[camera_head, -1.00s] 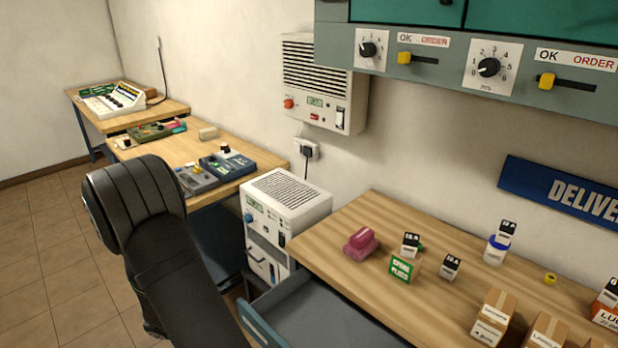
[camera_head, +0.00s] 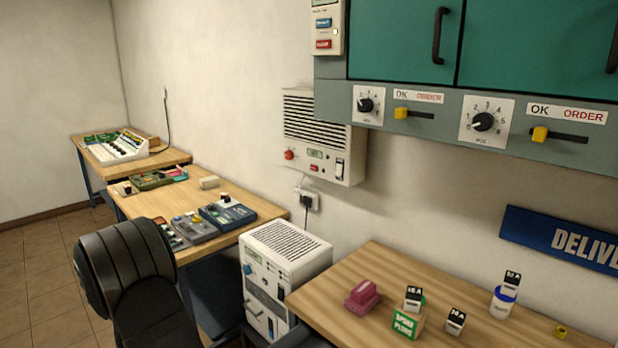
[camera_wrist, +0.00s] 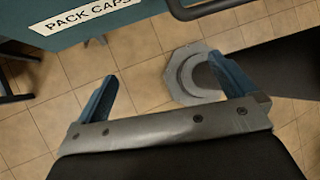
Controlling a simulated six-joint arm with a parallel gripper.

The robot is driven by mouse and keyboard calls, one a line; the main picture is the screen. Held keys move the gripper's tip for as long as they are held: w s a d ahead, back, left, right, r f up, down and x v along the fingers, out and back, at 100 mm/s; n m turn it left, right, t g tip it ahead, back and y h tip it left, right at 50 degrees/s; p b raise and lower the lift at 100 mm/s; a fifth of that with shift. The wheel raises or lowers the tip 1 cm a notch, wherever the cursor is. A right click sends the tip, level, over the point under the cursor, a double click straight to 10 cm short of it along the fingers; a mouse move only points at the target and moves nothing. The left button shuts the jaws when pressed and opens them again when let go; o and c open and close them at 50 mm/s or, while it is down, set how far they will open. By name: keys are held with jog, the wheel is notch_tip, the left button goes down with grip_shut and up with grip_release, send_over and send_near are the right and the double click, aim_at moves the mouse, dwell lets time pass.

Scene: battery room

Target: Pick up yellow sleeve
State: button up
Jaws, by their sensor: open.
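A small yellow ring-like piece (camera_head: 561,331), which looks like the yellow sleeve, sits on the wooden bench at the lower right of the head view. It stands apart from the pieces to its left. My gripper (camera_wrist: 165,78) shows in the wrist view with its two blue fingers spread and nothing between them. It points down over the tiled floor, and the yellow piece is not in that view. In the head view my dark arm is at the lower left, far from the yellow piece, and my gripper is not visible.
The wooden bench (camera_head: 372,267) holds a pink block (camera_head: 362,297), a green box (camera_head: 407,323), a small labelled block (camera_head: 455,321) and a white-and-blue jar (camera_head: 503,301). A teal panel labelled PACK CAPS (camera_wrist: 88,22) is near my gripper. A white cabinet (camera_head: 283,262) stands left of the bench.

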jog(key=c, duration=1.1)
